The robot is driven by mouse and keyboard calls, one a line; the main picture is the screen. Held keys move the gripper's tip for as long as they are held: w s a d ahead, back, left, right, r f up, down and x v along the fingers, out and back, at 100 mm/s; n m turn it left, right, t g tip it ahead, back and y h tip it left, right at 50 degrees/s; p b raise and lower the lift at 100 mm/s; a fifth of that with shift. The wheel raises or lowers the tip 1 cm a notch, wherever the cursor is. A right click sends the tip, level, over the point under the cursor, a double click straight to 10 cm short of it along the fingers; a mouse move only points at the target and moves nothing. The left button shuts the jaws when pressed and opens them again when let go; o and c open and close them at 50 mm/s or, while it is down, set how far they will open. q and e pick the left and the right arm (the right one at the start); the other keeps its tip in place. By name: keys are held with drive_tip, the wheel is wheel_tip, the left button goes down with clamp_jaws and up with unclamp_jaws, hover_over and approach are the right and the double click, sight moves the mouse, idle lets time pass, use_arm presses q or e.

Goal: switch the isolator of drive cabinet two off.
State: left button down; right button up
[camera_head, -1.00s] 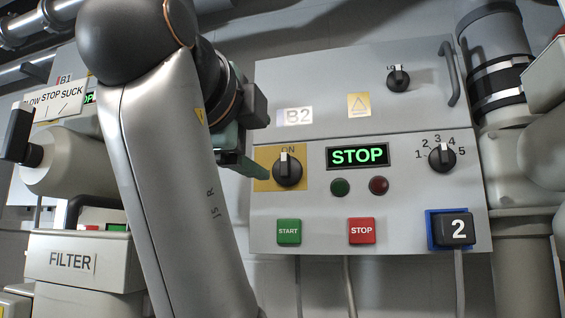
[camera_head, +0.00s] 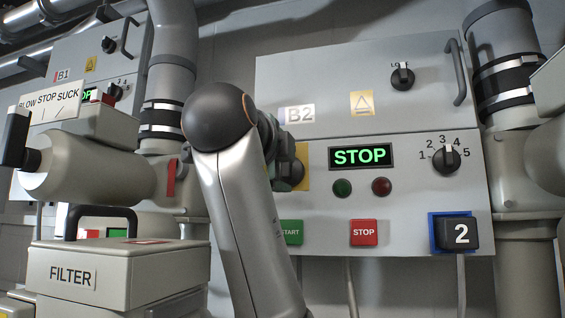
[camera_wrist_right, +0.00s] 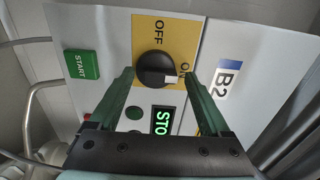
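Cabinet B2 (camera_head: 400,215) stands ahead with its display reading STOP. Its isolator is a round black knob (camera_wrist_right: 155,68) on a yellow plate (camera_wrist_right: 185,38) in the right wrist view. The knob's white mark points right in that picture, to the ON label, partly hidden by a finger. The OFF label (camera_wrist_right: 158,32) is clear. My right gripper (camera_wrist_right: 158,75) is open, its green fingers apart on either side of the knob in the picture; I cannot tell whether they touch it. In the head view my right gripper (camera_head: 284,160) and forearm mostly cover the knob. My left gripper is not in view.
Below the isolator are a green START button (camera_head: 292,232) and red STOP button (camera_head: 364,232). A selector (camera_head: 446,160) and a blue-framed "2" block (camera_head: 455,233) sit to the right. A FILTER box (camera_head: 110,275) and cabinet B1 (camera_head: 75,60) are at left.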

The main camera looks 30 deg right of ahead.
clamp_jaws()
idle(0.4)
drive_tip(key=shift+n, duration=0.3)
drive_tip(key=n, duration=0.3)
drive_tip(key=shift+w+a+f+n, duration=0.1)
drive_tip(key=shift+n, duration=0.3)
drive_tip(key=n, duration=0.4)
drive_tip(key=shift+b, duration=0.3)
drive_tip(key=n, duration=0.5)
drive_tip(key=shift+w+f, duration=0.1)
drive_tip(key=shift+f, duration=0.05)
drive_tip(key=shift+a+f+n+b, duration=0.1)
drive_tip(key=shift+n+b, duration=0.35)
drive_tip(key=shift+n, duration=1.75)
